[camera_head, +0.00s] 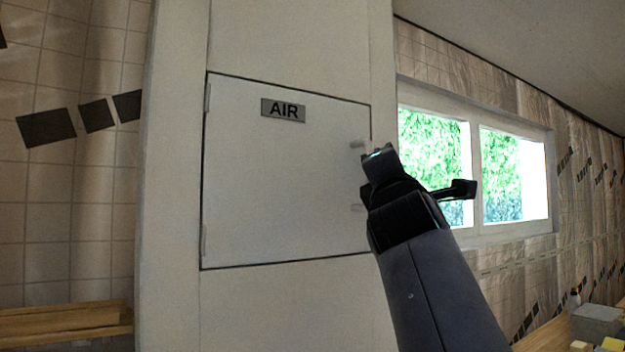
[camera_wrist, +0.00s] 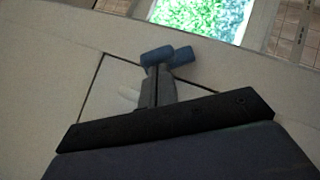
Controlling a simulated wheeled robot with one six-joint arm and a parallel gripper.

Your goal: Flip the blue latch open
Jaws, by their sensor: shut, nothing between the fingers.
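A white panel (camera_head: 280,190) labelled AIR is set flush and closed in a pale wall column. In the wrist view the blue latch (camera_wrist: 182,56) lies at the panel's edge, directly beyond my fingertips. My gripper (camera_wrist: 155,74) is shut with nothing between its fingers, and its tips appear to touch or nearly touch the latch. In the head view my gripper (camera_head: 378,162) is at the panel's right edge and hides most or all of the latch. I cannot tell how far the latch is turned.
A window (camera_head: 475,165) is on the wall to the right. A wooden shelf (camera_head: 65,322) is at lower left. A grey box (camera_head: 597,320) stands on a counter at lower right.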

